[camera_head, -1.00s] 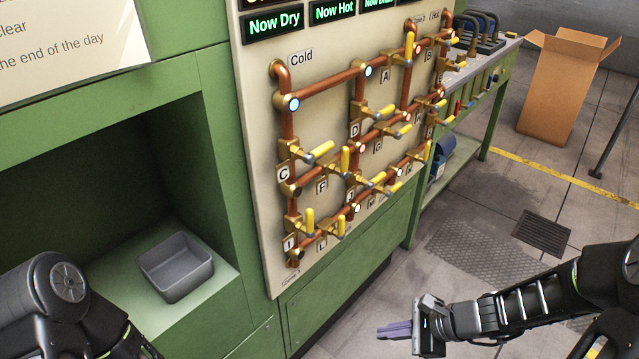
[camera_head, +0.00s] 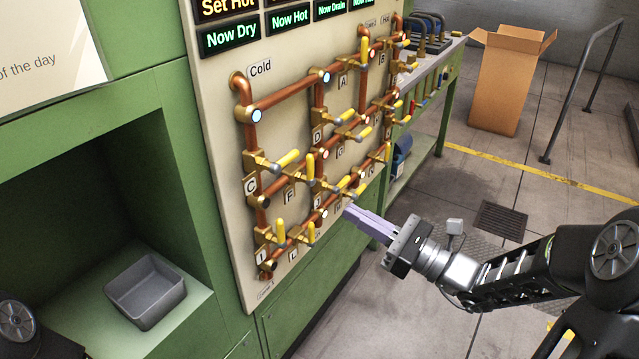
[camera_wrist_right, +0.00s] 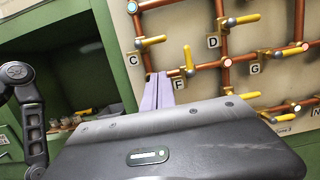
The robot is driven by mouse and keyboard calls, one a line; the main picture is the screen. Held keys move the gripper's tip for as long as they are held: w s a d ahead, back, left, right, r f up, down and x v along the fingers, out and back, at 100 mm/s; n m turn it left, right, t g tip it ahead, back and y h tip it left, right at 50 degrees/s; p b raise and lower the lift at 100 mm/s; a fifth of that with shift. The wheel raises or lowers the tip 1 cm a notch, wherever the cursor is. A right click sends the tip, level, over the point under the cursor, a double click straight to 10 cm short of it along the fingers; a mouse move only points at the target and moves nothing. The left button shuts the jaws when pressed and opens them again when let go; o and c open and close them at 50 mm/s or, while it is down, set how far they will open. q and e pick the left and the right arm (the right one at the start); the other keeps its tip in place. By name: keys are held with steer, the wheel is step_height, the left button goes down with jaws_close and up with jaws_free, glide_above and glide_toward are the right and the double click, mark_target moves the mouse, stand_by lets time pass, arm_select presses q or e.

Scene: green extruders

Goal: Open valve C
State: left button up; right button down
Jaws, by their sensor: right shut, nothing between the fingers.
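Valve C (camera_head: 263,163) sits on the left vertical copper pipe of the panel, just right of its C label (camera_head: 250,186). Its yellow handle (camera_head: 288,158) sticks out to the right, away from the vertical pipe. Valve C also shows in the right wrist view (camera_wrist_right: 142,43), beyond the fingertips. My right gripper (camera_head: 350,212) is shut and empty, its purple fingers pointing at the panel. In the head view its tips are below and to the right of valve C, and they appear apart from every handle. My left gripper is out of view; only part of that arm shows.
Neighbouring valves with yellow handles, such as F (camera_head: 310,165) and I (camera_head: 281,232), crowd around valve C. A grey bin (camera_head: 146,290) stands in the green recess at left. A cardboard box (camera_head: 505,85) stands on the floor at the back right.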

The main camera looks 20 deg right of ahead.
mark_target(286, 160)
steer(key=r+p+x, duration=0.2)
steer(key=p+x, duration=0.1)
steer(key=x, duration=0.9)
steer(key=shift+r, duration=0.5)
steer(key=shift+w+d+r+n+y+b, duration=0.1)
steer(key=shift+r+n+y+b, duration=0.1)
steer(key=shift+n+b, duration=0.45)
steer(key=shift+w+r+n+y+b, duration=0.1)
steer(key=shift+r+n+b, duration=0.1)
steer(key=shift+n+b, duration=0.4)
steer(key=r+n+g+b, duration=0.1)
steer(key=n+b, duration=0.4)
steer(key=s+a+r+n+g+b, duration=0.1)
steer(key=r+n+b, duration=0.1)
steer(key=n+b, duration=0.2)
steer(key=r+n+g+b, duration=0.2)
steer(key=n+b, duration=0.3)
steer(key=n, duration=0.2)
steer(key=shift+s+a+r+n+y+b, duration=0.15)
steer(key=shift+a+r+n+y+b, duration=0.05)
steer(key=shift+a+n+y+b, duration=0.1)
steer(key=shift+d, duration=0.15)
